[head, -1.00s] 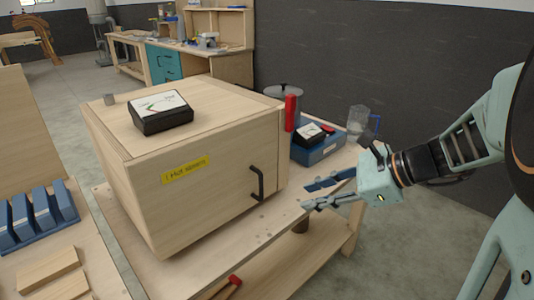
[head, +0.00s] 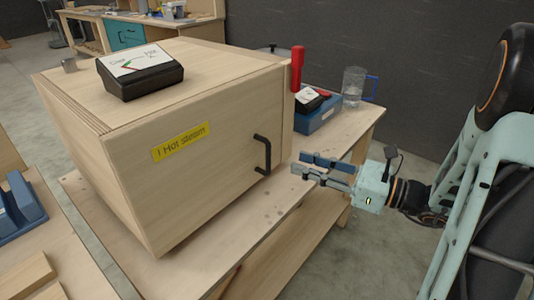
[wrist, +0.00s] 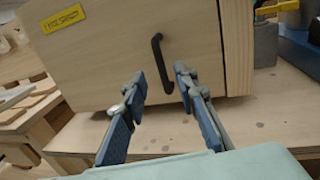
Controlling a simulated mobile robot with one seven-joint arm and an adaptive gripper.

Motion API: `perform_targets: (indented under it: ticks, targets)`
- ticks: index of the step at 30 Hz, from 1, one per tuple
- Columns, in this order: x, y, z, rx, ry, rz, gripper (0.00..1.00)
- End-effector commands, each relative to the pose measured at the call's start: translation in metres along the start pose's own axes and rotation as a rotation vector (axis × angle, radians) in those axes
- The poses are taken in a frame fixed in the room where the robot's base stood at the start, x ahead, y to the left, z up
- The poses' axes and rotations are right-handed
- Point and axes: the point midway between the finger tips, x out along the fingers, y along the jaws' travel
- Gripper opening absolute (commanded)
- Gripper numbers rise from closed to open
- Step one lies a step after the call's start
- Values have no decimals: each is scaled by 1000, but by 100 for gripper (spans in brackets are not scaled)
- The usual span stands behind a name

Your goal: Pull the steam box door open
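A black bar handle (head: 262,155) stands upright at the right of the front face. My gripper (head: 298,163) is open and empty, just right of the handle and apart from it. In the wrist view the handle (wrist: 161,64) shows ahead, between and beyond the two spread fingers (wrist: 159,83).
A black-and-white gauge box (head: 140,70) lies on the steam box. Behind are a blue case (head: 318,118) and a clear jug (head: 353,88). The table (head: 225,225) is clear before the door.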

Motion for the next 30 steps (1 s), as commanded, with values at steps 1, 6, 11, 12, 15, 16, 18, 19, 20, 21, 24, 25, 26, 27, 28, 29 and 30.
perform_targets:
  ticks: [1, 6, 11, 12, 15, 16, 18, 19, 20, 21, 24, 25, 26, 27, 28, 29, 30]
  targets:
    - [8, 2, 0, -1, 0, 6, 27]
    - [41, 2, -1, -2, 1, 8, 27]
    - [70, 2, -1, -1, 1, 7, 27]
    - [76, 3, -1, -1, 2, 7, 27]
    - [88, 2, -1, -1, 2, 5, 27]
    - [91, 2, -1, -1, 2, 6, 27]
    - [96, 2, 0, 0, 3, 4, 27]
    - [97, 1, 0, 0, 3, 3, 27]
    - [98, 1, 0, 0, 3, 3, 27]
    - [99, 1, 0, 0, 3, 2, 27]
    - [99, 1, 0, 0, 3, 2, 27]
    - [99, 1, 0, 0, 3, 2, 27]
    - [99, 1, 0, 0, 3, 2, 27]
    - [99, 1, 0, 0, 3, 2, 27]
    - [99, 1, 0, 0, 3, 2, 27]
    - [99, 1, 0, 0, 3, 2, 25]
    - [99, 1, 0, 0, 3, 2, 20]
